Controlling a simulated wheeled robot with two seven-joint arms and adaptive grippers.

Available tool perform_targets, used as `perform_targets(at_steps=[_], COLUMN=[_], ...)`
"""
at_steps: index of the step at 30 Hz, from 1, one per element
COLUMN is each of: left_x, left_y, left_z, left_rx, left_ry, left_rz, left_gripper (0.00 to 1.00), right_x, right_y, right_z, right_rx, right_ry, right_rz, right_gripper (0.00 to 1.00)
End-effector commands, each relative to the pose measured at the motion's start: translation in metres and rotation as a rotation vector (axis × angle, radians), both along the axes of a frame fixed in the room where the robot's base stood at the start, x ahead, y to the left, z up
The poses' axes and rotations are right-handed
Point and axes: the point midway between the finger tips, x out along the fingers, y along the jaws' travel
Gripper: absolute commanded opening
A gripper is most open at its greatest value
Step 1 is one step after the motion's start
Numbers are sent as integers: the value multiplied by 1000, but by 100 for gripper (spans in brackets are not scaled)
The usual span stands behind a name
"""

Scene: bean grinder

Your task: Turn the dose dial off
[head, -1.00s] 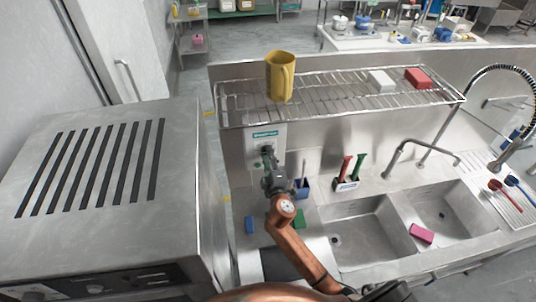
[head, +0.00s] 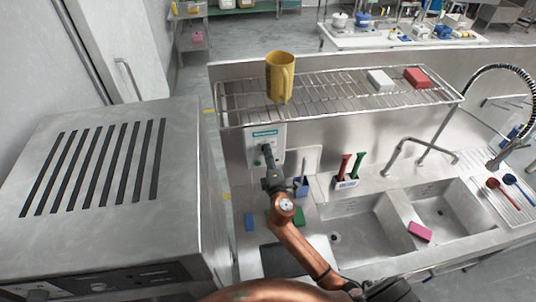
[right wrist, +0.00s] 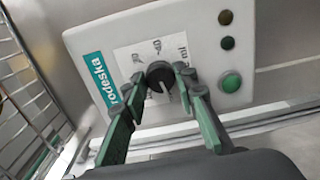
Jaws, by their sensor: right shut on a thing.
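The dose dial (right wrist: 158,76) is a black round knob with a pale pointer line. It sits on a white control box (right wrist: 205,40) with a teal brand label, and white paper labels surround the dial. My right gripper (right wrist: 160,82) is shut on the dial, one green-padded finger on each side. In the head view my right gripper (head: 267,158) reaches the front of the control box (head: 277,135) below the wire shelf and hides the dial. My left gripper is not in view.
A holder with red and green handles (head: 347,184) and a blue cup (head: 301,188) stand to the right. Two sink basins (head: 365,225) lie farther right.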

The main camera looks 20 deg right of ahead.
Motion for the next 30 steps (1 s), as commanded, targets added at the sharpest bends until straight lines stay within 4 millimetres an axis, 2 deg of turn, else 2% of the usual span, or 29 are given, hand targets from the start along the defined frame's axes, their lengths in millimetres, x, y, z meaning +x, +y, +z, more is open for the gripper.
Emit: perform_targets(at_steps=[3,4,11,22,26,30], left_x=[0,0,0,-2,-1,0], left_y=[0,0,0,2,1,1], left_z=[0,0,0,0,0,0], left_rx=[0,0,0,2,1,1], left_ry=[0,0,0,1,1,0], left_rz=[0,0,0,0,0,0], left_gripper=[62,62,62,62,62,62], right_x=[0,0,0,-5,-22,-50], right_y=[0,0,0,1,6,13], right_z=[0,0,0,-1,-1,-2], right_rx=[-2,-2,0,1,4,4], right_ry=[1,1,0,1,1,2], right_rz=[0,0,0,0,1,1], right_gripper=[2,27,43,44,44,44])
